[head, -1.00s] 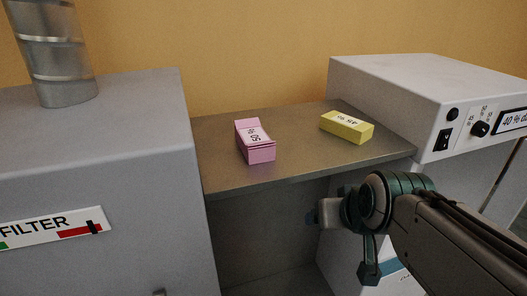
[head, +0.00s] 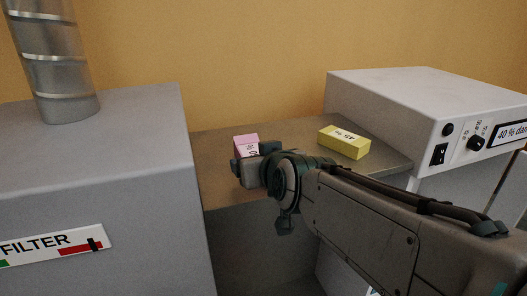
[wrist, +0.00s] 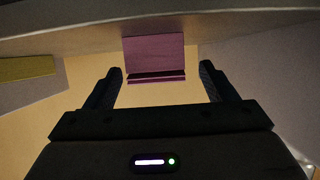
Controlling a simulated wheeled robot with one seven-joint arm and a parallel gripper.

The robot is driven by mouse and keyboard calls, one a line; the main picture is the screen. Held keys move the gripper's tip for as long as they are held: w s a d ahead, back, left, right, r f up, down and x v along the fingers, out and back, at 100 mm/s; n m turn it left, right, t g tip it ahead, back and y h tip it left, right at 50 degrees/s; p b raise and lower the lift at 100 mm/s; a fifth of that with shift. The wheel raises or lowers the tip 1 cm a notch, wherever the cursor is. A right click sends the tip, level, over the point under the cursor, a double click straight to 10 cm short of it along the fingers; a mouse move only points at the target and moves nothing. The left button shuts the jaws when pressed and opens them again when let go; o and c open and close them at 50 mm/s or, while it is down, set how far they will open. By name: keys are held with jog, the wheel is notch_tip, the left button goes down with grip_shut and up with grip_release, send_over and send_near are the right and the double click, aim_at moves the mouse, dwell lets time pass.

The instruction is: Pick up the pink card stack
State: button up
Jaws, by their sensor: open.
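The pink card stack (head: 246,141) sits on the grey shelf (head: 215,185) between the two machines. My gripper covers its lower front in the head view. In the wrist view the pink card stack (wrist: 153,52) appears ahead, lined up with the gap between my fingers. My gripper (wrist: 163,80) is open, with one finger on each side and bare space beside the stack. I cannot tell whether the fingertips reach past its near face. In the head view my gripper (head: 250,172) is at the shelf's front, just before the stack.
A yellow card stack (head: 344,142) lies on the shelf to the right and also shows at the left in the wrist view (wrist: 25,68). A grey filter box (head: 95,170) stands left, a white machine (head: 420,105) right. An orange wall (head: 220,60) closes the back.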

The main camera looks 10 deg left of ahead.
aim_at(253, 153)
jog(key=shift+w+r+p+x, duration=0.15)
jog(key=shift+p+x, duration=0.4)
jog(key=shift+x, duration=0.65)
jog(key=shift+w+r+p+x, duration=0.15)
jog(key=shift+p+x, duration=0.4)
jog(key=shift+x, duration=0.7)
jog(key=shift+w+a+f, duration=0.1)
jog(key=shift+w+f, duration=0.25)
jog(key=c, duration=1.1)
